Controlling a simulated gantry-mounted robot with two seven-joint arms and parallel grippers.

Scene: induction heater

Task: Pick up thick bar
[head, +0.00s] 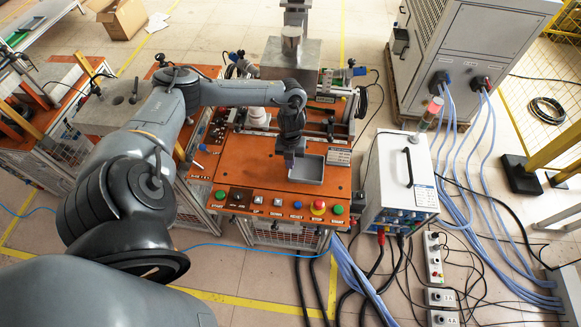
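My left arm comes in from the left and reaches over the orange bench. My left gripper (289,160) points down at the left edge of a small grey tray (312,168) on the orange top. The fingers are small and dark here, so I cannot tell whether they are open or shut, or whether they touch the tray. I cannot make out a thick bar for certain; the gripper and wrist hide part of the tray. My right gripper is not in view.
The orange bench (235,178) has a row of buttons along its front, including a red emergency stop (318,206). Machine rails stand behind the tray. A white power unit (398,180) with cables stands to the right. A grey cabinet (475,70) is at the back right.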

